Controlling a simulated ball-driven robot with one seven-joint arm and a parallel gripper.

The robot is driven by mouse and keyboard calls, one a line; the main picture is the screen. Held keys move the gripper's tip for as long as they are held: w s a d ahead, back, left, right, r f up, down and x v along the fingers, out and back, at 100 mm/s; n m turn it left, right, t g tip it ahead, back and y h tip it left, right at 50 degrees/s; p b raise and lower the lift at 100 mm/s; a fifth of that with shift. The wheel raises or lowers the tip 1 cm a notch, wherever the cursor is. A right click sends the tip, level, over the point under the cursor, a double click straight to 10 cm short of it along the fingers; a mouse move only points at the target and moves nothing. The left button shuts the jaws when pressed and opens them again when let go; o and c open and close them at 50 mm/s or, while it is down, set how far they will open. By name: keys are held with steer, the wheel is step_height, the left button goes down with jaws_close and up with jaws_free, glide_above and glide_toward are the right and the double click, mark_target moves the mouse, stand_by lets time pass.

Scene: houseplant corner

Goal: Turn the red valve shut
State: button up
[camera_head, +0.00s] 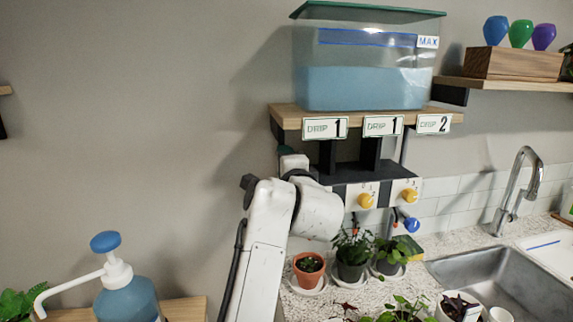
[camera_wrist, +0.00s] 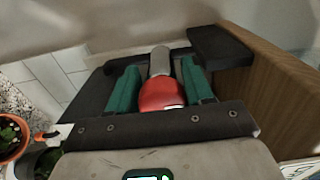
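The red valve (camera_wrist: 162,94) shows in the wrist view as a rounded red knob on a grey stem. My gripper (camera_wrist: 161,88) has its two green fingers on either side of the knob, and I see no clear gap between them and it. In the head view the red valve and my gripper's fingers are hidden behind my white arm, which reaches up to the left end of the dark valve panel under the shelf.
Yellow knobs (camera_head: 366,201) are on the panel's right part, with a blue knob (camera_head: 411,225) lower right. Above, a tank (camera_head: 360,87) of blue liquid stands on a wooden shelf (camera_head: 285,116). Potted plants (camera_head: 308,265) stand below, left of the sink (camera_head: 500,275).

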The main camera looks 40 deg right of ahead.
steer(key=shift+o, duration=1.3)
steer(key=shift+s, duration=0.1)
steer(key=b+v, duration=0.2)
steer(key=v, duration=0.8)
steer(key=shift+s+a+b, duration=0.25)
steer(key=shift+b, duration=0.05)
